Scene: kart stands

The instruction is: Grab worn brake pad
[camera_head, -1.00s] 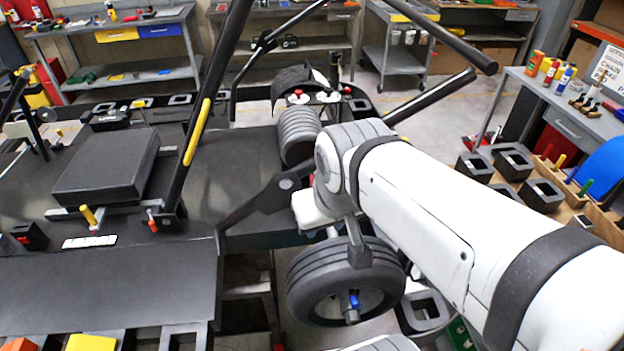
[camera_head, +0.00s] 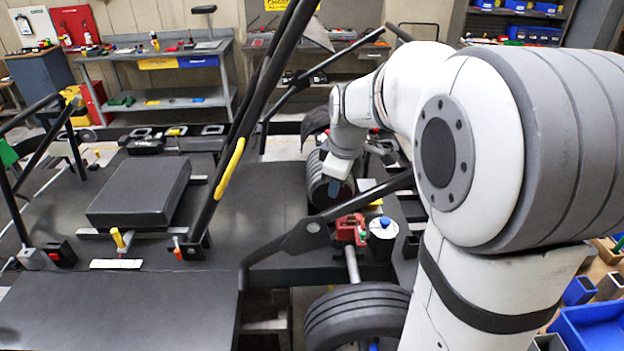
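I cannot make out a worn brake pad for certain. A red caliper-like part (camera_head: 351,229) sits on the kart, beside a round white piece with a blue knob (camera_head: 383,226). My arm reaches in from the right, and its end (camera_head: 337,187) points down in front of a dark ribbed cylinder (camera_head: 316,180), behind and a little left of the red part. The fingertips are too small and partly hidden, so I cannot tell whether my gripper is open or holds anything.
The kart has a black seat pad (camera_head: 140,190), slanting black bars (camera_head: 243,140) and a front tyre (camera_head: 355,315). A blue bin (camera_head: 592,325) stands at lower right. Grey workbenches (camera_head: 160,60) line the back. My arm covers much of the right side.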

